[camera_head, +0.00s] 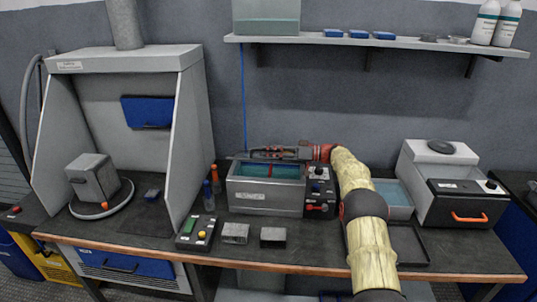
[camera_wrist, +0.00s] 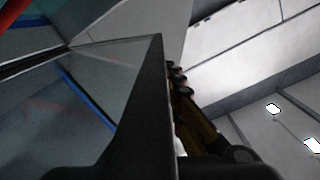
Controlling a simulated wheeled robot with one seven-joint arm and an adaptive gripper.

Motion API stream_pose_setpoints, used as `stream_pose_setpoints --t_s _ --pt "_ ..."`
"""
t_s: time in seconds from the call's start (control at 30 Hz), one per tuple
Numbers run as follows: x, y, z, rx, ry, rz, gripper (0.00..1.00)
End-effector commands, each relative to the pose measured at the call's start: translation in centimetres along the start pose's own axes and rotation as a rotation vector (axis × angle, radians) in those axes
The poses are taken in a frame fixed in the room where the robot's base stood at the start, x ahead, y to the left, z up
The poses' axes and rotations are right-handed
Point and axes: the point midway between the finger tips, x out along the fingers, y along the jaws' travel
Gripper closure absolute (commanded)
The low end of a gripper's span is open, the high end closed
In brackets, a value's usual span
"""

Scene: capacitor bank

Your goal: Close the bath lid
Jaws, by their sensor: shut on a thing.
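The bath (camera_head: 266,198) is a grey metal tank on the bench, with teal liquid showing through its top. My gripper (camera_head: 268,154) lies level along the bath's back edge, its arm coming in from the right. It is shut on what looks like the bath lid, which is hard to make out in the head view. In the wrist view a glossy lid panel (camera_wrist: 105,95) with a dark edge fills the left side. The lid's exact angle and the fingers' contact are unclear.
A control box (camera_head: 320,192) adjoins the bath on the right. A fume hood (camera_head: 125,60) stands left, and a grey machine (camera_head: 450,185) right. A shelf (camera_head: 385,43) hangs above. Small metal blocks and a keypad (camera_head: 195,232) lie in front.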

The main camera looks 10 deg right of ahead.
Motion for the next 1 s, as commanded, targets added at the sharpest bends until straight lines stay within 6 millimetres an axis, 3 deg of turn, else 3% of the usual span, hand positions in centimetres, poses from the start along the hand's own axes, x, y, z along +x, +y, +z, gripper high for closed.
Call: stream_pose_setpoints --t_s 0.57,0.6,0.9,1.0 --pt "-0.01 0.74 0.08 -0.032 0.002 0.003 1.0" --pt "-0.02 0.74 0.08 -0.032 0.002 0.003 0.9" --pt "0.03 0.66 0.02 -0.033 0.002 0.001 0.73" --pt "0.08 0.65 0.04 -0.032 0.002 0.001 0.72"
